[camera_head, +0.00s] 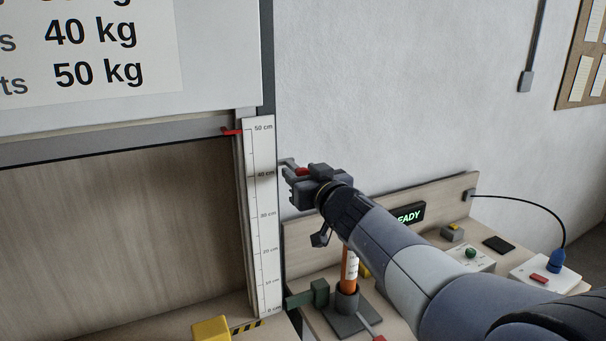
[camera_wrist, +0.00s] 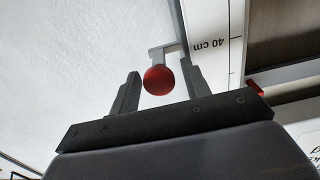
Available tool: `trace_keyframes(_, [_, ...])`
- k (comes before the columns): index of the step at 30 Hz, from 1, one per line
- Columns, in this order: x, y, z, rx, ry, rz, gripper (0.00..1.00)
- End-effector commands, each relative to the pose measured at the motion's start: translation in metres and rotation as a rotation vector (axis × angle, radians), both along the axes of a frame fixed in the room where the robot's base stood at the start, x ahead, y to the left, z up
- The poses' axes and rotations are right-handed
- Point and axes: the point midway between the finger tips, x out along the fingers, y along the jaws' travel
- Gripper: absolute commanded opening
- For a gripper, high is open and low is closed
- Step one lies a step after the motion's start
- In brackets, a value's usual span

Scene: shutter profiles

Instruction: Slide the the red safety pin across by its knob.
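The red safety pin's round knob (camera_wrist: 158,80) sits on a grey bracket at the edge of the scale, near the 40 cm mark. In the head view, the red knob (camera_head: 303,172) shows partly, hidden by my gripper (camera_head: 298,181). In the wrist view, my gripper (camera_wrist: 160,84) has one finger on each side of the knob. Narrow gaps show between the knob and both fingers, so my gripper looks open around it. Whether the fingertips reach fully past the knob in depth is hard to tell.
The upright white scale (camera_head: 263,215) stands left of my gripper, beside the shutter's lower bar (camera_head: 120,140) with a red pointer (camera_head: 231,131). Below are a workbench with an orange cylinder (camera_head: 349,268), a green-grey block (camera_head: 319,292) and a READY display (camera_head: 408,216).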

Motion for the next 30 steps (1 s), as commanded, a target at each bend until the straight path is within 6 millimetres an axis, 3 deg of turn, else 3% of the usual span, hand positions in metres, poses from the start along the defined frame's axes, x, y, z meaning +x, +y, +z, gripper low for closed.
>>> trace_keyframes(16, [0.000,0.000,0.000,0.000,0.000,0.000,0.00])
trace_keyframes(23, [-0.001,0.001,0.000,0.000,-0.001,0.001,0.00])
trace_keyframes(30, [-0.011,0.028,-0.002,0.000,-0.006,0.003,0.00])
